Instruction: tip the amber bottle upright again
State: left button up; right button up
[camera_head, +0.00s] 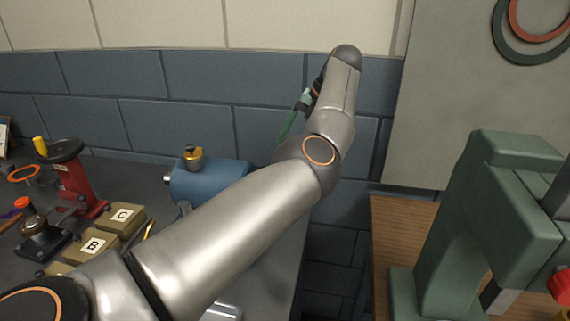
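I cannot make out an amber bottle in this view. My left arm comes in from the lower left, bends, and rises toward the back wall. Small dark and pale parts with a slim green piece show behind its far end, and they may belong to my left gripper (304,103). The fingertips are not clear, so I cannot tell whether it is open or holds something. My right gripper is not in view.
A blue cylindrical body (212,182) with a brass knob (193,154) stands on the grey bench (270,270). Left of it are a box marked C (122,216), a box marked B (92,246) and a red stand (80,188). A green machine (455,230) stands right, on a wooden top (395,225).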

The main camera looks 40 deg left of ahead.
pick_arm(q)
jog(key=x, duration=0.5)
jog(key=shift+s+a+f, duration=0.1)
jog(key=shift+a+f, duration=0.1)
jog(key=shift+f, duration=0.1)
jog(key=shift+c, duration=0.2)
grip_shut()
dwell(1.0)
